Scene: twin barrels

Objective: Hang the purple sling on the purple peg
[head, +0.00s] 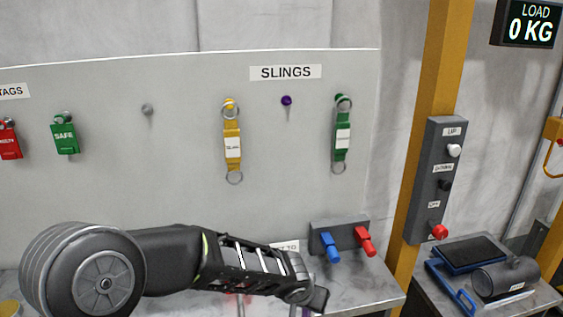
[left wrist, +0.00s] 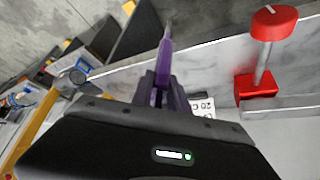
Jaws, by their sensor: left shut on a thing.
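The purple peg (head: 286,100) sticks out of the wall board below the SLINGS label, between the yellow and green slings, with nothing on it. My left arm comes in from the left, and its gripper (head: 316,299) is low over the bench, well below the peg. In the left wrist view, the left gripper (left wrist: 160,88) is shut on the purple sling (left wrist: 166,58). The sling sticks out beyond the fingers, and its held end is hidden between them. In the head view the sling is mostly hidden at the bottom edge. My right gripper is not in view.
The yellow sling (head: 232,146) and green sling (head: 342,138) hang either side of the purple peg. A bare grey peg (head: 147,109) is further left. A block with blue and red handles (head: 340,236) stands on the bench (head: 375,285). A yellow post (head: 428,130) rises to the right.

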